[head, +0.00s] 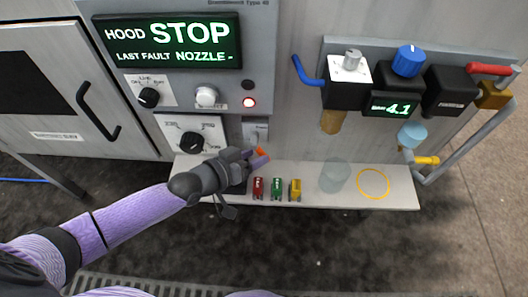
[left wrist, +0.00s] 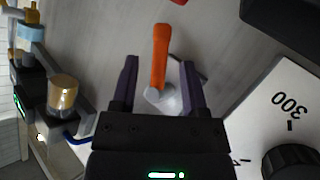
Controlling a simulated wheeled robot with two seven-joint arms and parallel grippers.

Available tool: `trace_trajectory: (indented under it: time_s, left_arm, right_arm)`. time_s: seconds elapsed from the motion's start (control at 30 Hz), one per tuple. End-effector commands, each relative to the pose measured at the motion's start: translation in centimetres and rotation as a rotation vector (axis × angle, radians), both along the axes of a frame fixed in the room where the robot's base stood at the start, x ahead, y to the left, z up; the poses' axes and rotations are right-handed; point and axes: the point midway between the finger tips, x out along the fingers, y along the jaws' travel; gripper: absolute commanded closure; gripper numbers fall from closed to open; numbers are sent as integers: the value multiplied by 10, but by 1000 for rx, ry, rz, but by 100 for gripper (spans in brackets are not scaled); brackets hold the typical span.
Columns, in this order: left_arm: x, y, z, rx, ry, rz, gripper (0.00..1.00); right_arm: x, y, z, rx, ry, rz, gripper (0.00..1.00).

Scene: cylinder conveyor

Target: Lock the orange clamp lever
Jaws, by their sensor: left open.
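The orange clamp lever (left wrist: 160,55) stands out in the left wrist view, rising from a pale round pivot (left wrist: 165,98). In the head view only a small orange part of the lever (head: 260,152) shows beside my gripper. My left gripper (head: 258,160) is open, one dark purple finger on each side of the lever in the left wrist view. Gaps show between the fingers and the lever, and the lever's far end reaches beyond the fingertips. My right gripper is not in view.
Red, green and yellow small items (head: 276,189), a clear cylinder (head: 334,176) and a yellow ring (head: 373,184) are on the shelf (head: 405,190).

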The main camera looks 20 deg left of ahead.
Motion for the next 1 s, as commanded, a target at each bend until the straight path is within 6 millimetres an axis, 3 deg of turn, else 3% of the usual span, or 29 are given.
trace_trajectory:
  time_s: [0.03,0.2,0.5,0.53,0.8,1.0]
  left_arm:
    - [7,-5,-9,-3,1,0,43]
    - [23,-13,-12,0,2,1,43]
    - [27,-15,-11,1,0,1,43]
    - [27,-15,-11,1,0,1,45]
    - [26,-15,-11,1,0,1,100]
    - [26,-14,-11,2,1,0,100]
  right_arm:
    - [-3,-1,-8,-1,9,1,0]
    - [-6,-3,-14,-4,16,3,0]
    - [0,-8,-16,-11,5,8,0]
    - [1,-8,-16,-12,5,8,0]
    - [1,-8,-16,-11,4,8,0]
    - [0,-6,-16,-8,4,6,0]
